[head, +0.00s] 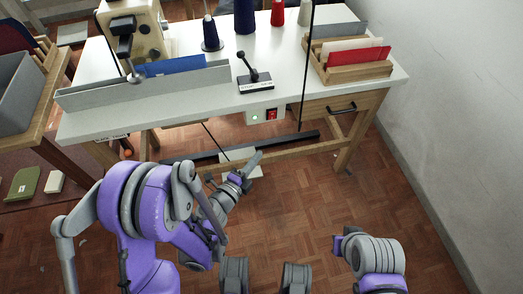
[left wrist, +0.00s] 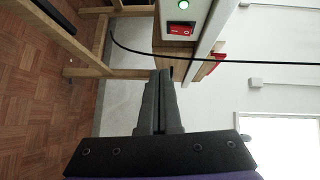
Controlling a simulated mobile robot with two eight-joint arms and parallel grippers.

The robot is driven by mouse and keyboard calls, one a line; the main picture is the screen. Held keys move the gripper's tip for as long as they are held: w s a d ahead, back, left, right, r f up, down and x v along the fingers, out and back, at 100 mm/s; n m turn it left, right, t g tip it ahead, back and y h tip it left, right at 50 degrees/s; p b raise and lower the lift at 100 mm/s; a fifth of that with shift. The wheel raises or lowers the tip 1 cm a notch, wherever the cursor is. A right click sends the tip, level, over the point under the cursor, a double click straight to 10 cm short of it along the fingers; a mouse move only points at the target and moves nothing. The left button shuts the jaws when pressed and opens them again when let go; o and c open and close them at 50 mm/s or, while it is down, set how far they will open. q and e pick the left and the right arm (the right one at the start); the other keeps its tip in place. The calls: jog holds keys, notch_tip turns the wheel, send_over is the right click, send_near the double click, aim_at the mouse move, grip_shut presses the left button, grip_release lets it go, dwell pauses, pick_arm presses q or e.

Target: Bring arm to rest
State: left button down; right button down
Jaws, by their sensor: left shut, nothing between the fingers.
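My left gripper (head: 254,160) hangs in front of the sewing table, below its front edge, over the floor. Its two dark fingers are closed together with nothing between them, as the left wrist view (left wrist: 161,100) shows. It is apart from the table and the switch box (head: 266,115). That box, with a lit green lamp and a red rocker switch, also shows in the left wrist view (left wrist: 183,14), beyond the fingertips. Part of my right arm shows at the bottom right of the head view; its gripper cannot be made out.
The white table (head: 200,108) carries a sewing machine (head: 133,28), thread cones, a lever (head: 254,72) and a wooden tray (head: 351,67). A drawer (head: 342,108) sits under its right side. A thin black cable hangs in front. The wooden floor (head: 300,195) before the table is largely clear.

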pick_arm(q)
jog(key=shift+s, duration=0.1)
dwell(0.5)
